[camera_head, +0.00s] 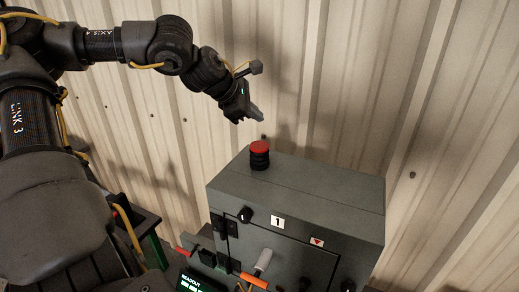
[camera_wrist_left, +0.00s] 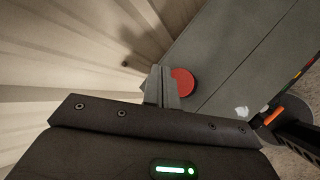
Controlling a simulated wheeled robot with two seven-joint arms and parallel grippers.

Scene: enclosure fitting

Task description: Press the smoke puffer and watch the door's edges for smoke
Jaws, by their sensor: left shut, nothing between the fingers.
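The smoke puffer appears to be the red-capped black cylinder (camera_head: 260,153) standing upright on top of the grey enclosure (camera_head: 330,183). Its round red cap also shows in the left wrist view (camera_wrist_left: 183,82). The enclosure's front door (camera_head: 298,262) looks closed, with its lower part cut off by the picture edge. No smoke shows along the visible door edges. My left gripper (camera_head: 259,118) is shut and empty, pointing down above the red cap with a gap in the head view. In the left wrist view its fingers (camera_wrist_left: 161,88) overlap the cap's left side. My right gripper is out of view.
A corrugated metal wall (camera_head: 335,70) stands close behind the enclosure. An orange-ended handle (camera_head: 254,281) and a light grey lever (camera_head: 263,261) stick out at the front. A readout box (camera_head: 196,284) sits at the lower left. The air above the enclosure's right side is clear.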

